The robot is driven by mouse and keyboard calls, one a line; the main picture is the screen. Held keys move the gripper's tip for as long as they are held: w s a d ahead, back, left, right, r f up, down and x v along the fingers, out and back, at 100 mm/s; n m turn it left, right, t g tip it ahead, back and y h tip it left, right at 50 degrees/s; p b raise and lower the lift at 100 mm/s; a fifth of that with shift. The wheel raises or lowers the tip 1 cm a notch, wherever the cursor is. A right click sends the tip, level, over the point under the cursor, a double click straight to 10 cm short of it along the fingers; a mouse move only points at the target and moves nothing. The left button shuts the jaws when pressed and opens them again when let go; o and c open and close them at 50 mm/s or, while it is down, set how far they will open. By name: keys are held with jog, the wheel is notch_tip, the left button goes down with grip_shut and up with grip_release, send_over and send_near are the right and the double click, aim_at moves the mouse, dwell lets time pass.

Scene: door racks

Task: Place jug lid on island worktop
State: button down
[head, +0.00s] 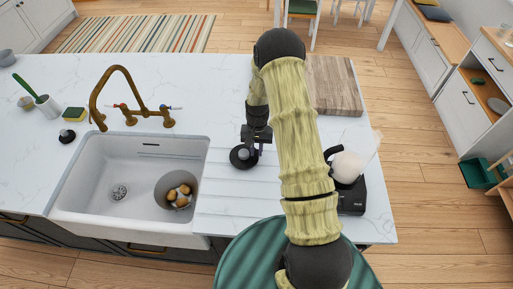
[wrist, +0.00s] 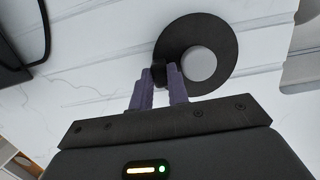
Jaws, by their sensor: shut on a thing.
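The jug lid (head: 240,159) is a dark round disc with a pale grey knob. It is over the ribbed drainer part of the white marbled island worktop (head: 225,85), right of the sink. In the wrist view the lid (wrist: 214,27) lies flat-on to the camera, its knob facing it. My gripper (wrist: 162,72) has its purple fingers shut on a small dark tab at the lid's edge. In the head view my gripper (head: 256,148) is partly hidden by my arm. I cannot tell whether the lid touches the worktop or hangs just above it.
A white sink (head: 90,165) with a brass tap (head: 130,112) is to the left; a grey bowl (head: 167,186) of brown items sits in it. A black appliance with a clear jug (head: 352,185) is to the right. A wooden board (head: 335,85) lies behind. The back middle worktop is clear.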

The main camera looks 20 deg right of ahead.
jog(key=shift+f, duration=0.1)
jog(key=c, duration=1.4)
grip_release()
jog(key=shift+o, duration=0.2)
notch_tip(320, 180, up, 12)
jog(key=w+b, duration=0.1)
jog(key=b, duration=0.4)
jog(key=shift+w+d, duration=0.35)
jog(key=shift+d, duration=0.05)
